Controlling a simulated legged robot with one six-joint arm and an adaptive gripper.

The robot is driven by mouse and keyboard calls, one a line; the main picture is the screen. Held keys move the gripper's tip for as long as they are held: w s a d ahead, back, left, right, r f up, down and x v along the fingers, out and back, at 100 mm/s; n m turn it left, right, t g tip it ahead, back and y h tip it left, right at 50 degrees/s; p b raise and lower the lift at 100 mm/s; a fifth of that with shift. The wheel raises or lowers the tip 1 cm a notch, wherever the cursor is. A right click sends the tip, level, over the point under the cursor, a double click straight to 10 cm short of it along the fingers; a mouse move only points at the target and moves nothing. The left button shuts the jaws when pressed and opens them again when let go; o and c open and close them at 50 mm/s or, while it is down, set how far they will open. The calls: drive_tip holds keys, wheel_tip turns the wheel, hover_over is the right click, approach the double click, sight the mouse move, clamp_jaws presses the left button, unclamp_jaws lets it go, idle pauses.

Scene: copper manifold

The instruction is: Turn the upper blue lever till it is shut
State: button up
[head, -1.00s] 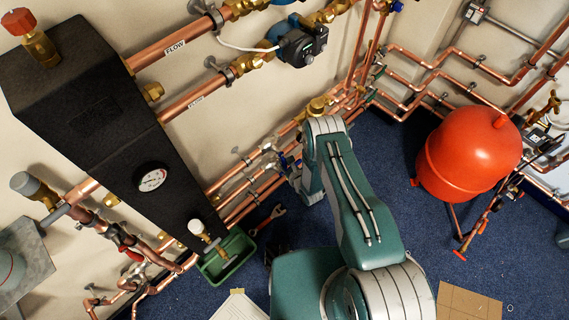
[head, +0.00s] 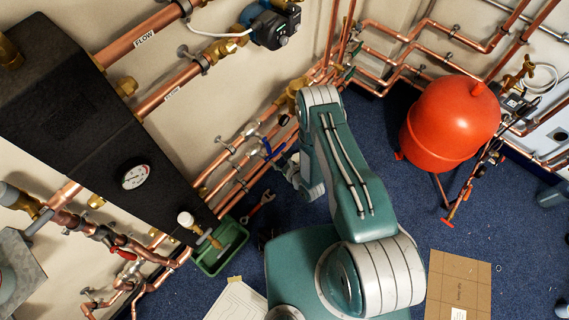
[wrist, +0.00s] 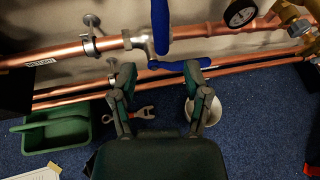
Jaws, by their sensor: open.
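In the wrist view one blue lever (wrist: 161,25) stands across the upper copper pipe (wrist: 195,30), beside a brass and steel valve body, and runs out of the top of the frame. A second blue lever (wrist: 180,65) lies lower, roughly along the pipes, just beyond my fingertips. My gripper (wrist: 158,78) is open and empty, with its fingers apart below the levers. I cannot tell whether a fingertip touches the lower lever. In the head view a blue lever (head: 268,146) shows small by the wall pipes, left of my arm, which partly hides my gripper.
A green tray (wrist: 55,130) and a red-handled wrench (wrist: 140,112) lie on the blue carpet. A white bucket (wrist: 204,109) stands behind my right finger. A black gauge (wrist: 240,13) is at the upper right. A red vessel (head: 448,125) stands right of my arm.

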drive_tip(key=v, duration=0.4)
drive_tip(key=shift+c, duration=0.3)
